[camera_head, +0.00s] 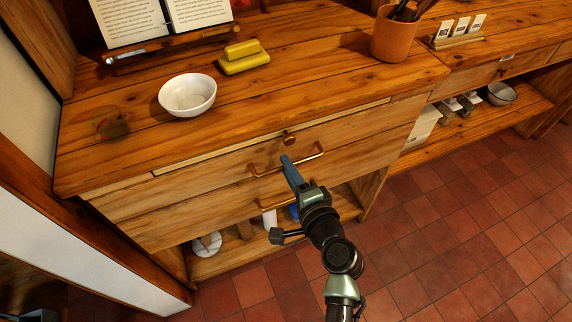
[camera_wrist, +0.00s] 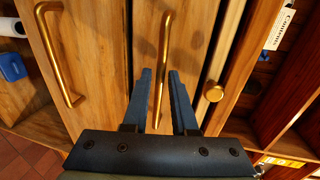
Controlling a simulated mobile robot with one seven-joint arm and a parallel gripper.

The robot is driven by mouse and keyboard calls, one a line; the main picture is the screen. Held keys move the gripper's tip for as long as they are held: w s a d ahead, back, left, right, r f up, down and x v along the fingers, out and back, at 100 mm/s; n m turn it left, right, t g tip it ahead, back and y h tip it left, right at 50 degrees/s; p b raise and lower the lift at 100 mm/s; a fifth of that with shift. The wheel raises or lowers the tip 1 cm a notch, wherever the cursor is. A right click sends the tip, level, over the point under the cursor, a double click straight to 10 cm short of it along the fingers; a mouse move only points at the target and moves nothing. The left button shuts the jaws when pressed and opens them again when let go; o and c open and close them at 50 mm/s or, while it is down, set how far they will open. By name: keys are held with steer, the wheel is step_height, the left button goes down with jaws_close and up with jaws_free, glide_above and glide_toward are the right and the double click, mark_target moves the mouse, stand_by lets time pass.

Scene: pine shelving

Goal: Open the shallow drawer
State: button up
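The shallow drawer (camera_head: 218,177) is the upper of two wooden fronts on the pine cabinet and looks shut. It also shows in the wrist view (camera_wrist: 192,40). Its brass bar handle (camera_head: 316,155) runs down the middle of the wrist view (camera_wrist: 165,45). My gripper (camera_head: 285,158) is at this handle. In the wrist view its two dark fingers (camera_wrist: 159,75) are open, one on each side of the bar, with gaps visible. Whether the fingertips reach past the bar is hard to tell.
A narrow strip with a round knob (camera_wrist: 214,92) lies just above the drawer. A deeper drawer with its own bar handle (camera_wrist: 53,55) lies below. A white bowl (camera_head: 187,94), yellow butter dish (camera_head: 244,62) and clay pot (camera_head: 395,38) stand on top. The tiled floor (camera_head: 450,240) in front is clear.

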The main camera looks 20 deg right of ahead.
steer(key=shift+w+f, duration=0.15)
steer(key=shift+w, duration=0.55)
steer(key=shift+a, duration=0.1)
jaws_close()
stand_by(0.9)
